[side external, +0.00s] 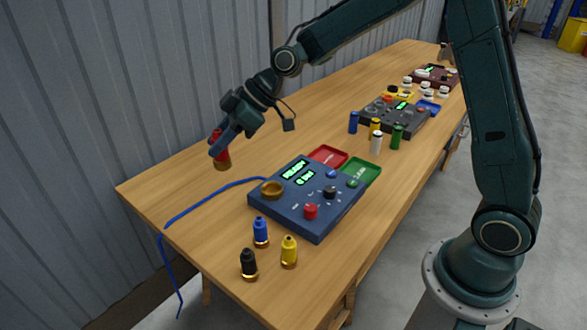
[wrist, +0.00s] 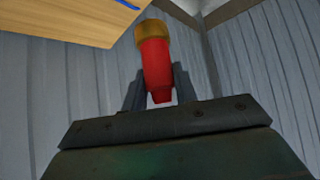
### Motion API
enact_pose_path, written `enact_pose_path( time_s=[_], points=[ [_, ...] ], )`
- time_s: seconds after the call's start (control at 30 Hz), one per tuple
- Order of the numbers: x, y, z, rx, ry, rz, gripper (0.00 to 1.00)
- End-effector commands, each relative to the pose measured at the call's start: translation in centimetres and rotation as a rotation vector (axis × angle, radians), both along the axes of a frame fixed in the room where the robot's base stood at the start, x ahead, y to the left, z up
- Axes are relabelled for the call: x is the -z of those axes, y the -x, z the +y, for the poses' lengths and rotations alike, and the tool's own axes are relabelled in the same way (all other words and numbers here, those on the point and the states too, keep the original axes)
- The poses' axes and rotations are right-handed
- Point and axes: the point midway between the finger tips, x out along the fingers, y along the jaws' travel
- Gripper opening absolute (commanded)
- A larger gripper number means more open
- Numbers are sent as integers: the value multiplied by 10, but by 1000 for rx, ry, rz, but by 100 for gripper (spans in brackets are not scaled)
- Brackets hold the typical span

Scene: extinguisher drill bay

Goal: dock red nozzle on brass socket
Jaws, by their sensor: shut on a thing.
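The red nozzle (side external: 219,147) has a brass collar at its lower end. My gripper (side external: 214,145) is shut on it and holds it above the far left part of the table. In the wrist view the nozzle (wrist: 155,65) sits between the two fingers (wrist: 158,88), with its brass collar pointing away from the palm. The brass socket (side external: 272,190) is a ring on the left part of the blue console (side external: 325,226). The nozzle is apart from the socket, up and to the left of it in the side view.
Blue (side external: 261,232), yellow (side external: 289,252) and black (side external: 249,264) nozzles stand in front of the console. A blue cord (side external: 205,193) runs from the socket area over the table edge. Red (side external: 328,156) and green (side external: 361,171) trays lie behind the console. A corrugated wall (side external: 90,90) runs along the table.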

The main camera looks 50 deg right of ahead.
Motion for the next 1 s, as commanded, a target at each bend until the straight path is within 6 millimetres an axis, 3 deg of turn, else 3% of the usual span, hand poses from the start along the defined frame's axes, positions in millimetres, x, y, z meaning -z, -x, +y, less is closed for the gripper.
enact_pose_path(
  time_s=[0.63, 0.77, 1.0],
  points=[
    [4, -1, -7, 1, 2, 1, 1],
    [15, -1, -22, 4, 5, 5, 1],
    [47, 2, -69, 4, 8, 11, 1]
  ],
)
